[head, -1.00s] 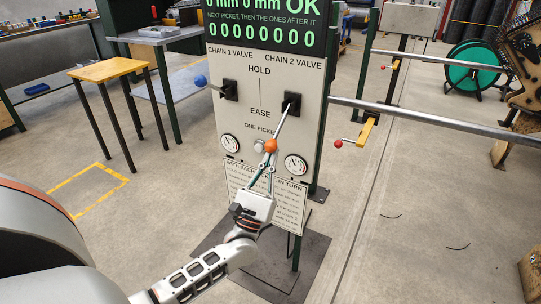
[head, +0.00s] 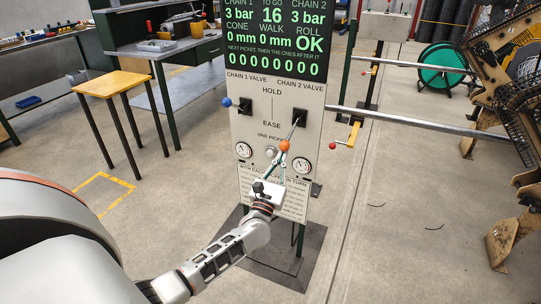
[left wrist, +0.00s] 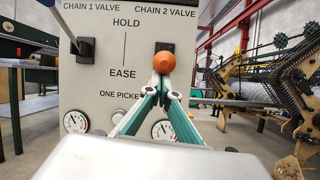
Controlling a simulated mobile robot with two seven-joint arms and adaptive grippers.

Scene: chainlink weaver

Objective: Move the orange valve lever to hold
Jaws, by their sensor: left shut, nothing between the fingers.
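The orange valve lever is a thin rod with an orange ball end (head: 284,145), on the Chain 2 valve at the panel's right. In the head view its rod slopes down and left from a black mount (head: 299,117), with the ball below the EASE mark. In the left wrist view the orange ball (left wrist: 164,62) covers part of the mount. My left gripper (head: 281,159) is shut and empty, its fingertips (left wrist: 163,78) just below the ball. I cannot tell whether they touch it. My right gripper is not in view.
The valve panel (head: 262,158) carries a blue-ended Chain 1 lever (head: 227,102), gauges and a screen. A red-ended handle (head: 334,146) and a metal bar (head: 430,124) lie to its right. A yellow-topped stool (head: 115,83) stands left. The floor between is clear.

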